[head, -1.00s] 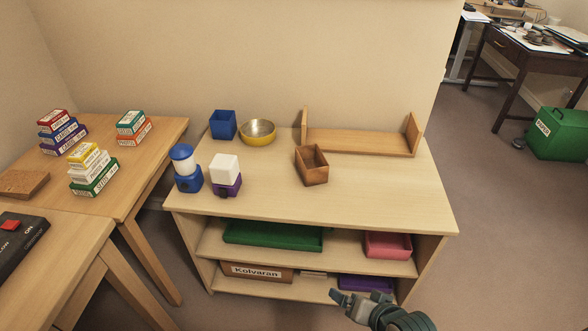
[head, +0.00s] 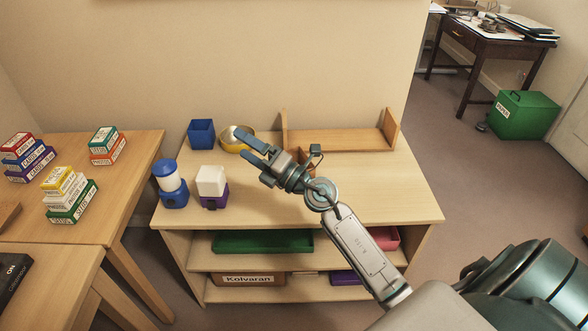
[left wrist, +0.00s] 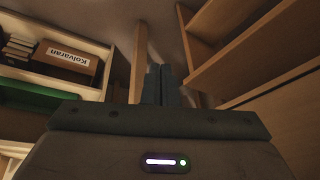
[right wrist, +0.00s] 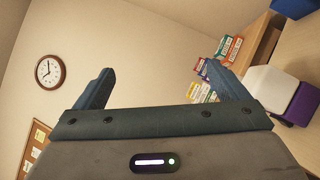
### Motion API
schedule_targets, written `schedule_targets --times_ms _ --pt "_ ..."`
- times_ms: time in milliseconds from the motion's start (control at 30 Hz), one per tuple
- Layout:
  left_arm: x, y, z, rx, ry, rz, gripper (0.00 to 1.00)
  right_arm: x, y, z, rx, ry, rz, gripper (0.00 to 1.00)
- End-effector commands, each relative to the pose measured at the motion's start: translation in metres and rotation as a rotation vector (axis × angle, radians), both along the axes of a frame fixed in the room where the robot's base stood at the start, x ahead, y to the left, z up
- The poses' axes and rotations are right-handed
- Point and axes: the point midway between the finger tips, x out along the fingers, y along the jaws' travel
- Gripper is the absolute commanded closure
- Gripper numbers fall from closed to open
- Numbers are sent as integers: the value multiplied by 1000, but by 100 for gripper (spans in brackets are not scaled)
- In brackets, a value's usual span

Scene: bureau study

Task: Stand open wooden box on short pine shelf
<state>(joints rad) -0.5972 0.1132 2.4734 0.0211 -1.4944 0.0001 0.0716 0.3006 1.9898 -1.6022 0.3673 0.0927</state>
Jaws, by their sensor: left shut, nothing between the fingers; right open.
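The open wooden box (head: 312,160) is small and brown and stands on the top of the pale cabinet. In the head view my right gripper and wrist cover most of it. The short pine shelf (head: 350,141), a low board with upright ends, stands behind it against the wall and looks empty. My right gripper (head: 243,146) is open and empty, above the cabinet top, its fingers pointing left towards the yellow bowl. Its spread fingers show in the right wrist view (right wrist: 160,72). My left gripper (left wrist: 165,85) is shut and empty, low beside furniture, outside the head view.
A blue cup (head: 201,133), a yellow bowl (head: 236,146), a blue-and-white jar (head: 170,184) and a white block on a purple base (head: 212,184) stand left on the cabinet top. Its front right is clear. Stacked card boxes lie on the left table (head: 135,150).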

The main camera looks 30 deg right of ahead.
Motion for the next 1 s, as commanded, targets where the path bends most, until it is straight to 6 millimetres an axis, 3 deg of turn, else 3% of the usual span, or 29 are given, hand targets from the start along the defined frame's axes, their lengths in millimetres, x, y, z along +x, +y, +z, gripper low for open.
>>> schedule_targets --times_ms 100,233,367,500,600,700,867,1000 --pt "0 0 0 0 -1 0 100 26 10 -23 -319 61 82 6" --pt "0 0 0 0 -1 0 100 51 -4 -61 -650 205 135 6" --pt "0 0 0 0 0 0 100 69 -46 -94 -938 421 144 6" --pt "0 0 0 0 0 0 100 72 -107 -113 -1164 697 115 6" --pt "0 0 0 0 0 0 100 67 -145 -115 -1255 871 84 6" --pt "0 0 0 0 0 0 100 60 -169 -113 -1301 999 59 6" --pt "0 0 -1 0 0 0 100 56 -184 -117 -1322 1083 44 6" --pt "1 -1 -2 -4 -8 -1 100 64 -186 -139 -1323 1087 46 6"
